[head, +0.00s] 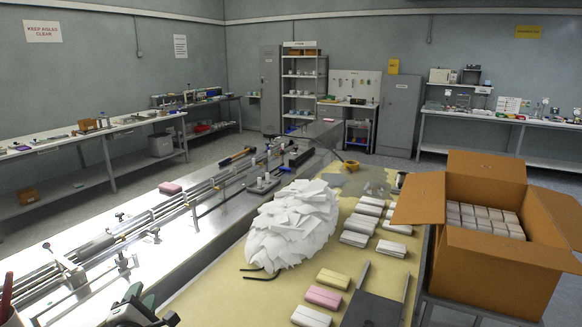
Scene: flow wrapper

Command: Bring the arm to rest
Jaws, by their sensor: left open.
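Most of my left arm is out of the picture. My right gripper is not in view.
The long metal wrapper bed with rails (130,232) runs from front left to back, with a pink block (170,188) on it. To its right, a tan table holds a white heap of sheets (293,226), white packs (359,231) and coloured packs (323,297). An open carton (500,266) stands right.

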